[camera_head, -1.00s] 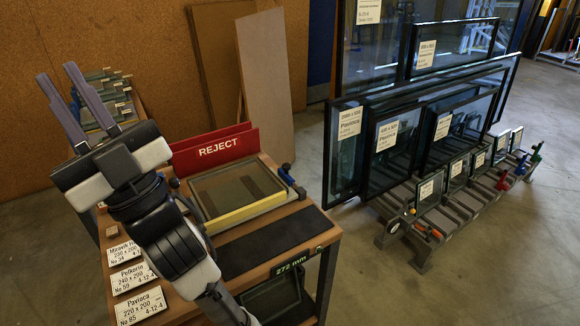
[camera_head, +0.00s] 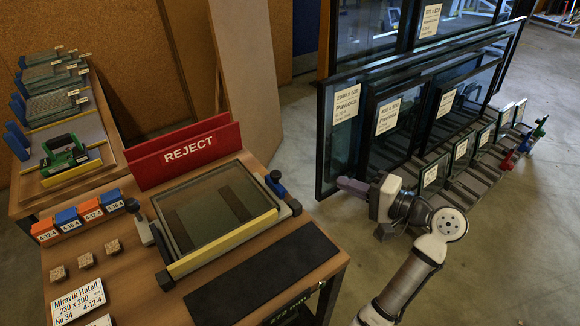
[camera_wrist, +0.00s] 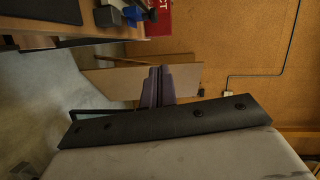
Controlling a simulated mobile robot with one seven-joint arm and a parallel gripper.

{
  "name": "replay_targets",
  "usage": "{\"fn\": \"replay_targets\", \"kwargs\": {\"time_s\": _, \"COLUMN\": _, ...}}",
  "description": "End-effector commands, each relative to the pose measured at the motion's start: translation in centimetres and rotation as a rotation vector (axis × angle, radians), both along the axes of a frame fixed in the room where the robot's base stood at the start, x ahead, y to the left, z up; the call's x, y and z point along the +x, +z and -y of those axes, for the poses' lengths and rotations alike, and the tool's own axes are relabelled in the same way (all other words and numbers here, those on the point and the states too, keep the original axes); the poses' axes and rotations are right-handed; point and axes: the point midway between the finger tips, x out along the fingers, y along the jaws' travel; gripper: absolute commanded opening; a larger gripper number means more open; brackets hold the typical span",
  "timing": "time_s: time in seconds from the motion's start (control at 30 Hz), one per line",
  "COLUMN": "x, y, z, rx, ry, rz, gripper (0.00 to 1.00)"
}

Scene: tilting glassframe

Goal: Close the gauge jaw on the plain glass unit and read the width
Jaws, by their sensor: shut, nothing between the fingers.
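A plain dark glass unit (camera_head: 210,207) lies flat in the gauge on the workbench, its front edge along a yellow bar (camera_head: 222,243). A blue-handled slider (camera_head: 276,184) stands at the gauge's right end. A grey block with a black knob (camera_head: 140,222) stands at its left side. I cannot tell which of these is the jaw, or whether either touches the glass. A readout (camera_head: 296,310) on the bench's front edge is partly cut off and hard to read. My gripper (camera_head: 350,186) is shut and empty, right of the bench; its fingers (camera_wrist: 157,86) are together in the wrist view.
A red REJECT rack (camera_head: 188,153) stands behind the gauge. A black mat (camera_head: 262,272) lies in front. Colored bins (camera_head: 80,213), small blocks and labels lie left. A rack of large glass units (camera_head: 350,140) stands close behind my gripper. A green tool (camera_head: 65,152) lies on the left bench.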

Motion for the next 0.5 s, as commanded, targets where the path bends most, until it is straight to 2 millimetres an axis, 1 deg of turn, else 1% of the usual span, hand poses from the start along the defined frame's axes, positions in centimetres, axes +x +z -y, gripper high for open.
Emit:
{"fn": "replay_targets", "kwargs": {"time_s": 0.07, "x": 0.0, "y": -0.1, "z": -0.2, "rx": 0.004, "ry": 0.005, "rz": -0.005, "gripper": 0.00}}
{"fn": "replay_targets", "kwargs": {"time_s": 0.17, "x": 0.7, "y": -0.2, "z": -1.3, "rx": 0.004, "ry": 0.008, "rz": -0.006, "gripper": 0.00}}
{"fn": "replay_targets", "kwargs": {"time_s": 0.27, "x": 1.8, "y": -0.3, "z": -2.8, "rx": 0.004, "ry": 0.008, "rz": -0.005, "gripper": 0.00}}
{"fn": "replay_targets", "kwargs": {"time_s": 0.5, "x": 4.9, "y": -0.9, "z": -7.0, "rx": 0.003, "ry": 0.008, "rz": -0.006, "gripper": 0.00}}
